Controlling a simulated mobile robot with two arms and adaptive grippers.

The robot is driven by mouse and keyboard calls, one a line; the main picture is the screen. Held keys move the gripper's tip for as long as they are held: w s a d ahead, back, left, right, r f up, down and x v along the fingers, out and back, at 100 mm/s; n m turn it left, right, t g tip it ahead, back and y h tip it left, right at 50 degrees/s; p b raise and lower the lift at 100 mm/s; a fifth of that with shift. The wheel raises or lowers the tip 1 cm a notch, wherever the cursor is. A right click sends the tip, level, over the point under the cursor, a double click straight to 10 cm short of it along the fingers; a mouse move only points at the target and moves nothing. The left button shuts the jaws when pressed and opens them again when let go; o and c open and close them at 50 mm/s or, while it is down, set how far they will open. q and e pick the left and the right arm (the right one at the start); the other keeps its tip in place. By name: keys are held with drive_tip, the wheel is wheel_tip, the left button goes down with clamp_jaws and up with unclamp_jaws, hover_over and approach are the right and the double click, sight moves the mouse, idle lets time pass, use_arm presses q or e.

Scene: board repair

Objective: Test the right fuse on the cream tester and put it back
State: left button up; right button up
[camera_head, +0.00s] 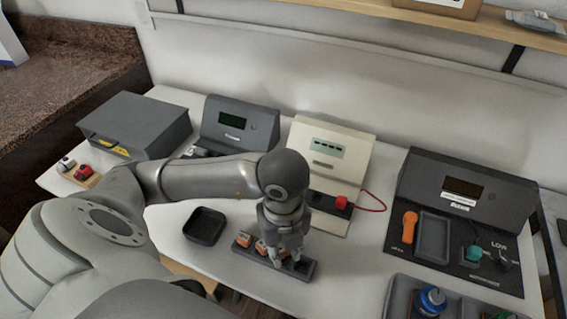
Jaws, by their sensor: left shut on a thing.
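The cream tester (352,150) stands at the back middle, with a dark base in front and a red part (342,203) on a red lead. A dark fuse rack (306,271) lies in front of it. Two orange-and-white fuses, a left one (243,240) and a middle one (262,248), sit in the rack. My left gripper (287,260) points down at the right part of the rack, shut on what appears to be the right fuse, mostly hidden by the fingers. I cannot tell whether that fuse is seated or lifted. My right gripper is out of view.
An empty black tray (205,226) lies left of the rack. Grey devices (240,122) and a grey box (135,122) stand behind left. A dark console (465,205) with an orange-handled item (409,227) is at right. A grey bin (402,292) with coloured parts is front right.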

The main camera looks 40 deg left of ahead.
use_arm(q)
drive_tip(key=shift+f+b, duration=0.35)
drive_tip(key=shift+b, duration=0.05)
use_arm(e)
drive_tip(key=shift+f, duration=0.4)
use_arm(q)
drive_tip(key=shift+f+b, duration=0.7)
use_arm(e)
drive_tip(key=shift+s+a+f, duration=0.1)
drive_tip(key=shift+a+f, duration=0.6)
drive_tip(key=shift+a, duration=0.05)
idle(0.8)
use_arm(q)
drive_tip(key=o, duration=1)
drive_tip(key=shift+o, duration=1.3)
drive_tip(key=shift+r, duration=0.25)
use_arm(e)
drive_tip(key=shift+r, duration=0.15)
